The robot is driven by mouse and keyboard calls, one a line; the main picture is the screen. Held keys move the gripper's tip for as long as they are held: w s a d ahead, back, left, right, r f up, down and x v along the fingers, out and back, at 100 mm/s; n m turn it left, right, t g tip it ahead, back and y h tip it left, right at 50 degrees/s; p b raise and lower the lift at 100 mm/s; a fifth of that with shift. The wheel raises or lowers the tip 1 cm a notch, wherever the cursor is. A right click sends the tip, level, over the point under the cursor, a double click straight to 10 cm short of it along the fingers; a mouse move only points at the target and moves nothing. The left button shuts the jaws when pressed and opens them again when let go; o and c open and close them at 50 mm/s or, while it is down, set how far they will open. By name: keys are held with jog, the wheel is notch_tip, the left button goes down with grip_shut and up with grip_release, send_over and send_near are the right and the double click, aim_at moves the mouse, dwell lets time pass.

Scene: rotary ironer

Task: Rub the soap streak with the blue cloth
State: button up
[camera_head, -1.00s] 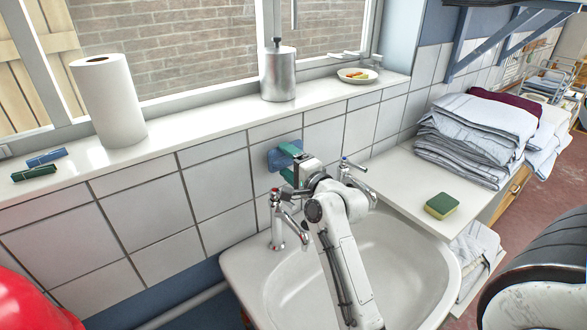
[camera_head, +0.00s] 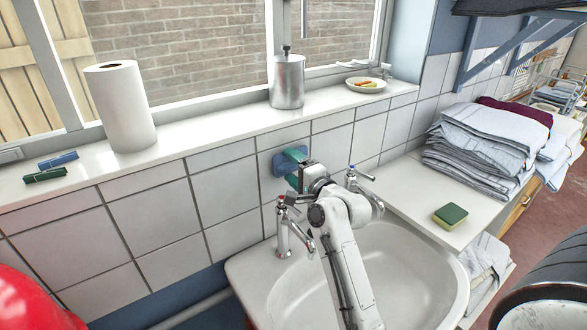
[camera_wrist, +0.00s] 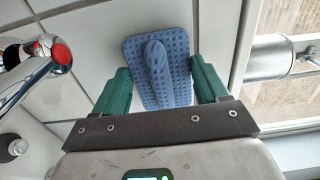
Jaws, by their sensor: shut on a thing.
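The blue cloth (camera_wrist: 172,77) is a dimpled pad with a raised ridge in its middle. It is between the green fingers of my gripper (camera_wrist: 160,84), which is shut on it. In the head view the cloth (camera_head: 288,159) is at the white tiled wall above the sink, with my gripper (camera_head: 294,177) in front of it on the near side. The cloth looks flat to the tiles, but I cannot tell if it touches them. I see no soap streak in either view; the cloth and gripper hide part of the wall.
A red-marked tap (camera_head: 283,225) and a blue-marked tap (camera_head: 352,180) stand close by my gripper at the sink (camera_head: 262,290). A sill above holds a paper roll (camera_head: 122,105) and a metal dispenser (camera_head: 287,82). A sponge (camera_head: 450,215) lies on the right counter.

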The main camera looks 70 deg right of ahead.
aim_at(314, 147)
jog(key=shift+x, duration=0.85)
jog(key=shift+s+d+b, duration=0.25)
jog(key=shift+s+d, duration=0.3)
jog(key=shift+d, duration=0.25)
jog(key=shift+s+d+b, duration=0.25)
jog(key=shift+s+d, duration=0.3)
jog(key=shift+d, duration=0.25)
jog(key=shift+d, duration=0.1)
jog(key=shift+s+d+b, duration=0.3)
jog(key=shift+s+d, duration=0.35)
jog(key=shift+d, duration=0.4)
jog(key=shift+s+d+b, duration=0.3)
jog(key=shift+s+d, duration=0.35)
jog(key=shift+d, duration=0.4)
jog(key=shift+s+d+b, duration=0.3)
jog(key=shift+s+d, duration=0.3)
jog(key=shift+d, duration=0.45)
jog(key=shift+w+r, duration=0.1)
